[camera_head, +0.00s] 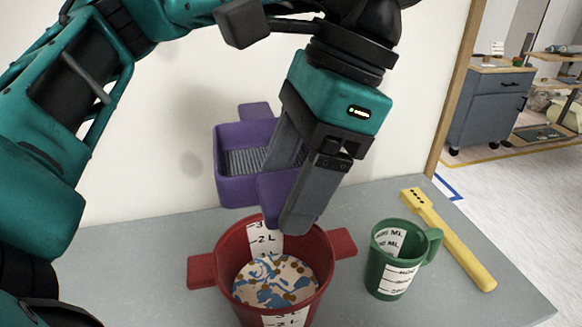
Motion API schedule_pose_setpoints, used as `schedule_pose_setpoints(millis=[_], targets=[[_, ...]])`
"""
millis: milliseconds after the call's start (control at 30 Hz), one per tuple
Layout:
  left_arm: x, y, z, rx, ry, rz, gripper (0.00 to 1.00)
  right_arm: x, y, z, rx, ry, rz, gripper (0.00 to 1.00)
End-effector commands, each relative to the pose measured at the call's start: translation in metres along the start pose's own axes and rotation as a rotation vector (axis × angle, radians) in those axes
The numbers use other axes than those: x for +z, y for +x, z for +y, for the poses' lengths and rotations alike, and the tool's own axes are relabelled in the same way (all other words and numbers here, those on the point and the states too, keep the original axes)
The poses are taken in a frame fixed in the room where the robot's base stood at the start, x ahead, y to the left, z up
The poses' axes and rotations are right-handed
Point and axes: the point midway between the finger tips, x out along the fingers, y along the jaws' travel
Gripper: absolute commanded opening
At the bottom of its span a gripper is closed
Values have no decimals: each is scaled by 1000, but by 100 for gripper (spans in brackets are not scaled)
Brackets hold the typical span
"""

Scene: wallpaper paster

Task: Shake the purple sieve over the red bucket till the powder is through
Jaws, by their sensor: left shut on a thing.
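The purple sieve (235,180) is a box with a grey ridged mesh inside and a tab on its far side. My left gripper (300,215) is shut on the sieve's near side, and its fingers hide part of the sieve. The sieve is held above the red bucket (300,300), towards its back left. The bucket stands on the table with a handle on each side and white volume labels. Inside it lies a pale mix with blue and brown patches (275,280). I cannot tell whether powder is left in the sieve. My right gripper is not in view.
A green measuring cup (388,275) with white labels stands right of the bucket. A yellow long-handled tool (455,245) lies farther right on the grey table (140,270). A white wall rises behind the table. The table is clear left of the bucket.

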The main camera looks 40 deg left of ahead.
Motion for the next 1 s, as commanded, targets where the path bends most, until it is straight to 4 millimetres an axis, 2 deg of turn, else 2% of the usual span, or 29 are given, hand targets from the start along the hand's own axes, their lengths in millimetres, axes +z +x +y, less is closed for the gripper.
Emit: schedule_pose_setpoints(millis=[700, 1000], targets=[[-14, 35, 0, 0, 1, 0, 37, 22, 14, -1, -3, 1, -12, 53], [-20, 49, 0, -1, 0, 1, 37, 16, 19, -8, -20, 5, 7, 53]])
